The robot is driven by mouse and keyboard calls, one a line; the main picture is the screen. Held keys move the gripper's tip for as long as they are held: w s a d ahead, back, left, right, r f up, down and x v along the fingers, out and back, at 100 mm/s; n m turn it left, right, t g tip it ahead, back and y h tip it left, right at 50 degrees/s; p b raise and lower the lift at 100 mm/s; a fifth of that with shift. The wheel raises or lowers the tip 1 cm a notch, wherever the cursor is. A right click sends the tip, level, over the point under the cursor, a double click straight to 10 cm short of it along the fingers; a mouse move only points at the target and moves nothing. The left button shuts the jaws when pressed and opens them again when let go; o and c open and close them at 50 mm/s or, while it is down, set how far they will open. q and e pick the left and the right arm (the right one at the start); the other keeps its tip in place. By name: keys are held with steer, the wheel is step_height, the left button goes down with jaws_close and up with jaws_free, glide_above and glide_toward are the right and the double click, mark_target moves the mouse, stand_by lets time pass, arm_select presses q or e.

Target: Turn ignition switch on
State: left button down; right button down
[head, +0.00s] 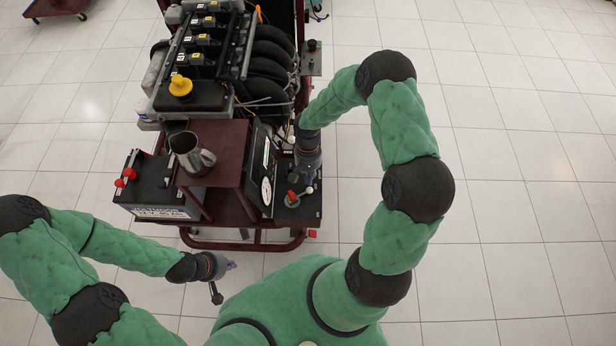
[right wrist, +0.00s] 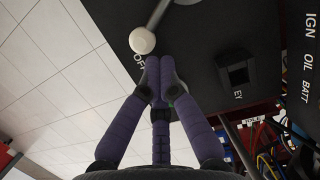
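My right gripper (head: 305,182) is over the black control shelf (head: 310,212) at the front right of the engine trainer. In the right wrist view its purple fingertips (right wrist: 159,66) are together, with nothing seen between them. A white round knob (right wrist: 142,40) on a grey lever is just beyond and left of the fingertips, apart from them or barely touching; I cannot tell which. A partly covered "OFF" label (right wrist: 139,64) is beside the fingertips. A black square block (right wrist: 236,74) by a partly readable "KEY" label is to the right. My left gripper (head: 229,265) is low in front of the trainer, its fingers too small to judge.
A gauge panel (head: 263,165) rises left of the shelf; its "IGN", "OIL", "BATT" lettering (right wrist: 308,55) shows in the wrist view. A metal jug (head: 192,155), a battery (head: 155,190) and the engine (head: 215,60) are further left and behind. The tiled floor (head: 520,200) is clear at right.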

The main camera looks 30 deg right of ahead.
mark_target(316, 203)
steer(key=shift+s+d+m, duration=0.15)
steer(key=shift+s+m, duration=0.45)
steer(key=shift+m, duration=0.2)
steer(key=shift+s+d+m+y, duration=0.1)
steer(key=shift+s+m+y, duration=0.2)
steer(key=shift+s+m, duration=0.35)
steer(key=shift+s+m+t+y, duration=0.15)
steer(key=shift+s+m+t, duration=0.1)
steer(key=shift+s+m, duration=0.5)
steer(key=shift+s+m+t+y, duration=0.15)
steer(key=shift+s+m+t, duration=0.15)
steer(key=shift+m, duration=0.7)
steer(key=shift+s+a+m+t+b, duration=0.2)
steer(key=shift+s+a+m, duration=0.1)
steer(key=shift+s+m, duration=0.5)
steer(key=shift+s+a+m+t+b, duration=0.15)
steer(key=shift+s+a+m, duration=0.15)
steer(key=shift+s+m, duration=0.5)
steer(key=shift+a+m, duration=0.15)
steer(key=shift+m, duration=0.15)
steer(key=shift+s+a, duration=0.2)
steer(key=shift+s, duration=0.05)
steer(key=shift+r, duration=0.1)
